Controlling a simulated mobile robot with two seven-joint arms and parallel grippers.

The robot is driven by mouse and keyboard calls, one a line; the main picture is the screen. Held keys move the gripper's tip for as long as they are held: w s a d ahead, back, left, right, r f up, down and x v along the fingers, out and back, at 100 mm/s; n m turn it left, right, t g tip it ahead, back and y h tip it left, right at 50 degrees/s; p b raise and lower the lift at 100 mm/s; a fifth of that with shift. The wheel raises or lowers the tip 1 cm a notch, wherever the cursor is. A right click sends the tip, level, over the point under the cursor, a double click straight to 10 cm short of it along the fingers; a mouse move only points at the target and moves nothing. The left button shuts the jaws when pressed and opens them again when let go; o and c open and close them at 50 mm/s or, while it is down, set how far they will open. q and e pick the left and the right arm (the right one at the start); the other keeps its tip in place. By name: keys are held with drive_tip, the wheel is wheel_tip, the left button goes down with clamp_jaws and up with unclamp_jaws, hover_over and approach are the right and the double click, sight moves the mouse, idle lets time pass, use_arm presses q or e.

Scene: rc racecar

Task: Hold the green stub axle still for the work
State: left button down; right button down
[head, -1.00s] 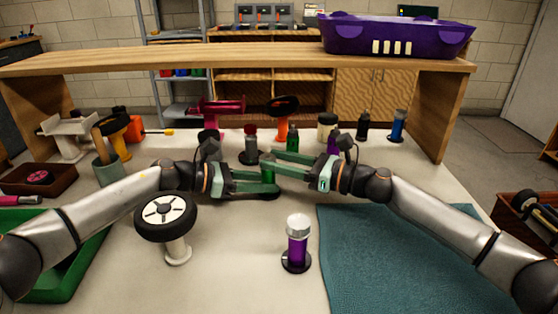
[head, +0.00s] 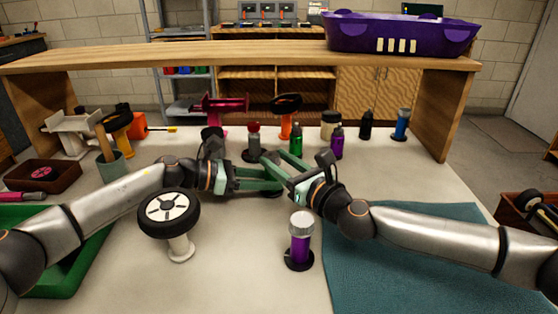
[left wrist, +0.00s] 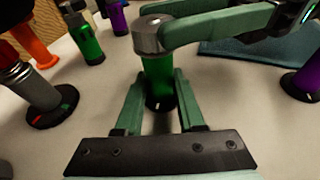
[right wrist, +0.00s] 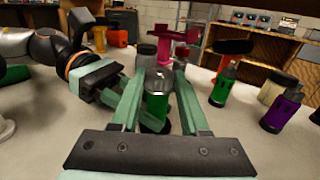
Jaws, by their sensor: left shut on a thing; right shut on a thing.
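The green stub axle (left wrist: 158,78) stands upright on a dark round base in the left wrist view. My left gripper (left wrist: 157,92) is shut on its green body, one finger on each side. A silver cap (left wrist: 148,36) sits on top of the axle, and my right gripper (right wrist: 158,72) is shut on it from the other side. The axle also shows between the right fingers in the right wrist view (right wrist: 155,112). In the head view my left gripper (head: 276,184) and right gripper (head: 272,160) meet at the axle, which they mostly hide.
A wheel on a white stand (head: 168,213) and a purple stub axle (head: 300,240) stand in front. Several coloured bottles and stands, including a green one (head: 296,138), are close behind. A teal mat (head: 400,260) lies at right, and a wooden shelf (head: 250,55) spans the back.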

idle(0.5)
drive_tip(key=shift+c, duration=1.9)
unclamp_jaws()
drive_tip(key=v, duration=1.2)
drive_tip(key=shift+s+a+r, duration=0.1)
drive_tip(key=shift+r, duration=0.05)
